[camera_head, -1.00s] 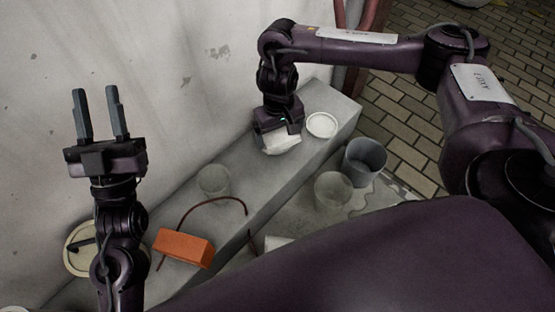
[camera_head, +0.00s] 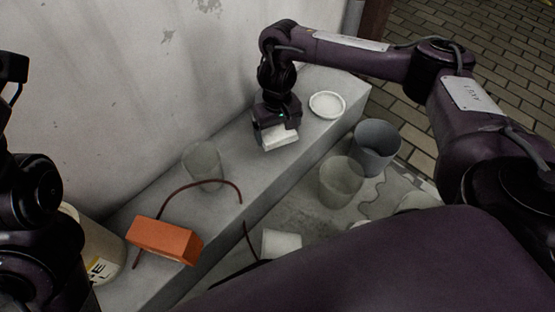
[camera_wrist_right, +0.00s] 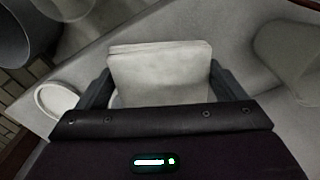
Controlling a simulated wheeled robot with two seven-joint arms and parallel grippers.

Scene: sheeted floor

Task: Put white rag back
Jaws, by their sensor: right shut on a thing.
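The white rag (camera_head: 279,138) is a small folded pale block over the grey ledge, below my right gripper (camera_head: 277,127). In the right wrist view the rag (camera_wrist_right: 160,72) sits between the two fingers of my right gripper (camera_wrist_right: 158,88), which is shut on it. Whether the rag touches the ledge is hard to tell. My left arm shows at the left edge of the head view, but its gripper fingers are out of the picture.
On the ledge (camera_head: 225,215) are a white round dish (camera_head: 327,104), a clear cup (camera_head: 203,163), an orange block (camera_head: 164,240) with a dark red cord, and a pale lettered container (camera_head: 95,250). Below stand a grey bucket (camera_head: 376,148), a translucent bucket (camera_head: 341,180) and a white container (camera_head: 281,243).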

